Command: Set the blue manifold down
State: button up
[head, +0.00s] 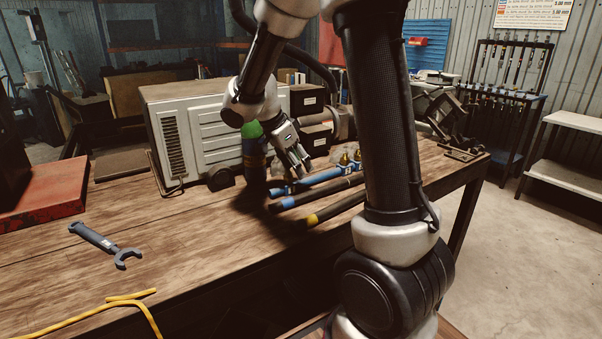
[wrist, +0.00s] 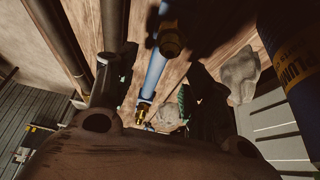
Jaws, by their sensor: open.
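The blue manifold (head: 310,181) lies on the wooden workbench, a long blue tube with brass fittings near its right end. In the wrist view the manifold (wrist: 156,74) runs between my spread fingers, with brass fittings on it. My gripper (head: 301,163) is open just above and beside the manifold in the head view. In the wrist view my gripper (wrist: 150,80) has a finger on either side of the tube, and I cannot tell whether either touches it.
Two black hoses, one blue-banded (head: 325,193) and one yellow-banded (head: 335,207), lie in front of the manifold. A blue can with a green top (head: 254,158) stands close by at left. The crimper machine (head: 205,130) is behind. A wrench (head: 103,243) lies at left on clear bench.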

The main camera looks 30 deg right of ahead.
jog(key=v, duration=0.7)
jog(key=shift+a+r, duration=0.15)
jog(key=shift+r, duration=0.15)
jog(key=s+r+n+t+y, duration=0.3)
jog(key=s+n, duration=1.4)
jog(key=s, duration=0.6)
jog(key=shift+s+n+t+y, duration=0.3)
jog(key=shift+t+y, duration=0.3)
jog(key=shift+y, duration=0.6)
